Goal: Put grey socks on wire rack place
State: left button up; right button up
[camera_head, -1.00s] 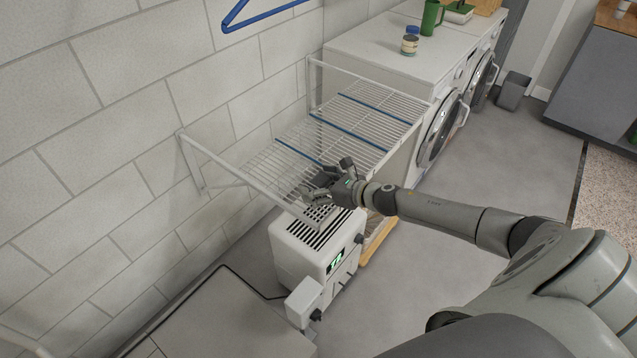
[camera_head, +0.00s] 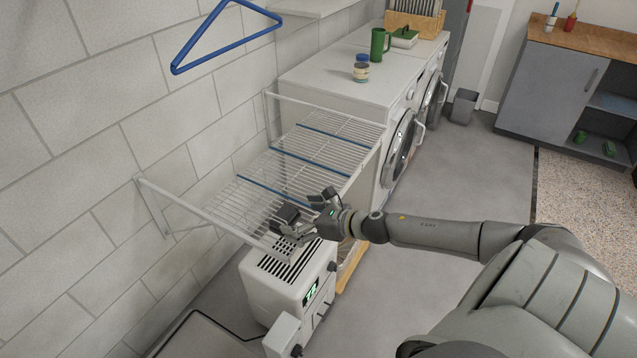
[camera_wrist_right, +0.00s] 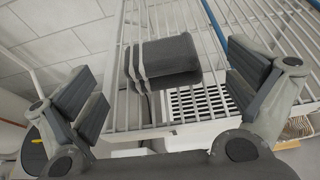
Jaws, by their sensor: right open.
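The grey socks (camera_head: 286,213), a dark rolled bundle, lie on the near end of the white wire rack (camera_head: 325,150) fixed to the wall. In the right wrist view the socks (camera_wrist_right: 172,62) show pale stripes at their left side and rest on the rack's bars (camera_wrist_right: 215,104). My right gripper (camera_head: 305,214) is at the rack's near front corner, by the socks. In the wrist view its fingers (camera_wrist_right: 168,85) are spread wide, one on each side of the socks, with gaps between. My left gripper is out of view.
A white heater (camera_head: 285,285) stands below the rack's near end. White washing machines (camera_head: 345,80) stand beyond the rack, with a jar (camera_head: 361,70) and a green mug (camera_head: 379,45) on top. A blue hanger (camera_head: 225,35) hangs above. Most of the rack is clear.

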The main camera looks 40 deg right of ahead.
jog(key=v, duration=0.6)
jog(key=shift+r+b, duration=0.15)
jog(key=shift+b, duration=0.15)
jog(key=shift+s, duration=0.15)
jog(key=s+d+f+m+g+h, duration=0.1)
jog(key=s+d+f+m+h, duration=0.3)
jog(key=f+m, duration=0.5)
jog(key=s+d+f+m+g+h, duration=0.1)
jog(key=s+d+f+m, duration=0.35)
jog(key=f, duration=0.65)
jog(key=s+a+f+m+g+h, duration=0.1)
jog(key=s+f+m+g, duration=0.2)
jog(key=s+f+m, duration=0.55)
jog(key=s+a+f+m+g+y, duration=0.1)
jog(key=s+a+f+m+g, duration=0.5)
jog(key=s+a+f+m, duration=0.9)
jog(key=s+a+f, duration=0.4)
jog(key=s+a, duration=0.3)
jog(key=s, duration=0.1)
jog(key=shift+s+a+f+g+y, duration=0.2)
jog(key=shift+f+g+y, duration=0.1)
jog(key=shift+g, duration=0.1)
jog(key=shift+c, duration=0.3)
